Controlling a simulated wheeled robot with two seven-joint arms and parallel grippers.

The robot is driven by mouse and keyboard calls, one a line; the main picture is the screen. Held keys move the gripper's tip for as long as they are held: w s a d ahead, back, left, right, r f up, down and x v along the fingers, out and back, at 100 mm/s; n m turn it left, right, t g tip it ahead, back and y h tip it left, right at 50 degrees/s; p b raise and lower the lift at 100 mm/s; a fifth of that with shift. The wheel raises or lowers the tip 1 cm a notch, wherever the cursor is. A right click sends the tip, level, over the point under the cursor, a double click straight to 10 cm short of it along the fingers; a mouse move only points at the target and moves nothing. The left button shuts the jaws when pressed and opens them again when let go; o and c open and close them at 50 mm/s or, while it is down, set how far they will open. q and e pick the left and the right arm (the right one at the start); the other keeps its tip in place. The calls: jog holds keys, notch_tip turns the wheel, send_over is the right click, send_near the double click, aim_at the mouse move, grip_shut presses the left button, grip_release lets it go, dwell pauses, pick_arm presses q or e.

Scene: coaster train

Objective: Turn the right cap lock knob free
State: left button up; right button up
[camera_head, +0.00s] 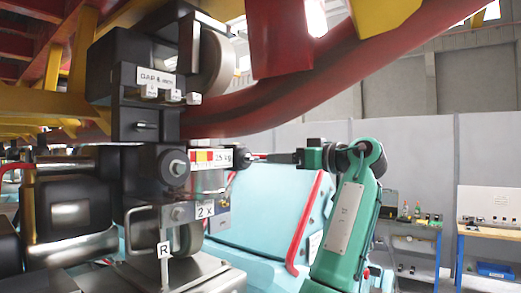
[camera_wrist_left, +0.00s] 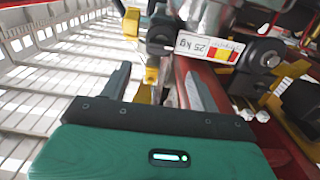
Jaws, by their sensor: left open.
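The dark wheel carrier (camera_head: 145,160) bears the "25 kg" label (camera_head: 212,158), which shows upside down in the left wrist view (camera_wrist_left: 210,47). A round black knob (camera_head: 241,157) sits at the label's right end. A black round part with a bright centre (camera_wrist_left: 269,56) shows beside the label in the wrist view. I cannot tell for sure which part is the right cap lock knob. My left gripper (camera_head: 262,157) points left towards the carrier. In the wrist view its two fingers (camera_wrist_left: 157,80) are apart, with nothing held between them. My right gripper is not in view.
A thick red rail (camera_head: 300,102) curves overhead. An "R" tag (camera_head: 164,250) stands below the carrier. A light blue body with a red bar (camera_head: 305,225) is behind my arm. Workbenches (camera_head: 487,232) stand at the far right. Yellow parts (camera_wrist_left: 152,75) lie beyond my fingers.

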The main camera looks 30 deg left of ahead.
pick_arm(q)
jog(key=p, duration=0.2)
send_near(248, 156)
jog(key=a, duration=0.4)
jog(key=a+p, duration=0.1)
jog(key=a, duration=0.1)
jog(key=shift+w, duration=0.4)
jog(key=shift+a+f, duration=0.1)
jog(key=shift+a, duration=0.1)
jog(key=c, duration=1)
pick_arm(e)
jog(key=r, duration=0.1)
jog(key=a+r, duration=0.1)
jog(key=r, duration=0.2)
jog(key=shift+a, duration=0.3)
